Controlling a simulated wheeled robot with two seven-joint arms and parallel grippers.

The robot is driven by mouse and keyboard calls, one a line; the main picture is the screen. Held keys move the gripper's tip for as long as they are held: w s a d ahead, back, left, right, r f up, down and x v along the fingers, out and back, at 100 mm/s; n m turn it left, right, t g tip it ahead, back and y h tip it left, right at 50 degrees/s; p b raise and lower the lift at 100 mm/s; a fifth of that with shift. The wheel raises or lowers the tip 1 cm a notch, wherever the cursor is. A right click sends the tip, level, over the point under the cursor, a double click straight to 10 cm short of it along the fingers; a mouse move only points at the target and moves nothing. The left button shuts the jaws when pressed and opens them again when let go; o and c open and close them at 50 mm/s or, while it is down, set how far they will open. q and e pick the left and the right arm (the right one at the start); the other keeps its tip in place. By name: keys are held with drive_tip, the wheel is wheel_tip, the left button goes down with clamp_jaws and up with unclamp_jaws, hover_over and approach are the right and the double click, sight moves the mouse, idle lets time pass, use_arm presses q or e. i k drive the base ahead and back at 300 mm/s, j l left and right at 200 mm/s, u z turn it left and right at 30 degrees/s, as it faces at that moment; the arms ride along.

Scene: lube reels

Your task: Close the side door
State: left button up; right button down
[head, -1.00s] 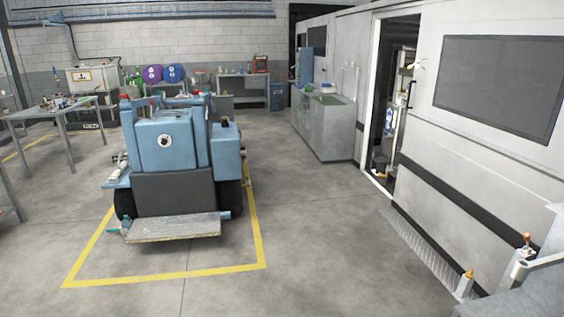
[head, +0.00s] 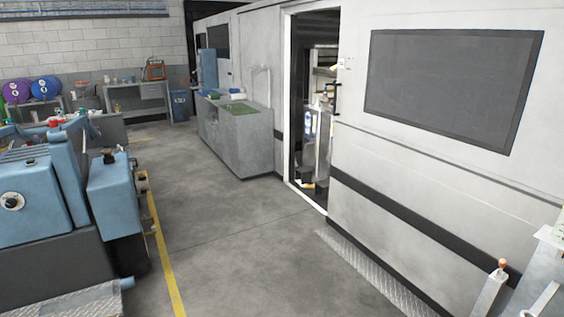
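The side doorway (head: 289,110) is a tall white-framed opening in the long white wall, right of centre in the head view. It stands open, and shelves and equipment show inside. A black handle (head: 337,98) is at the right edge of the opening, beside the white wall panel (head: 352,150). I cannot tell exactly where the door panel ends and the fixed wall begins. Neither of my grippers is in view.
A blue machine (head: 40,200) stands at the left beside a yellow floor line (head: 163,255). A grey cabinet (head: 245,145) stands left of the doorway. A metal tread strip (head: 365,270) runs along the wall's foot. An orange-knobbed lever (head: 503,266) is at bottom right. The middle floor is clear.

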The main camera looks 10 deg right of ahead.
sight(446, 164)
drive_tip(key=i+z, duration=0.35)
drive_tip(key=i, duration=1.65)
drive_tip(key=j, duration=0.05)
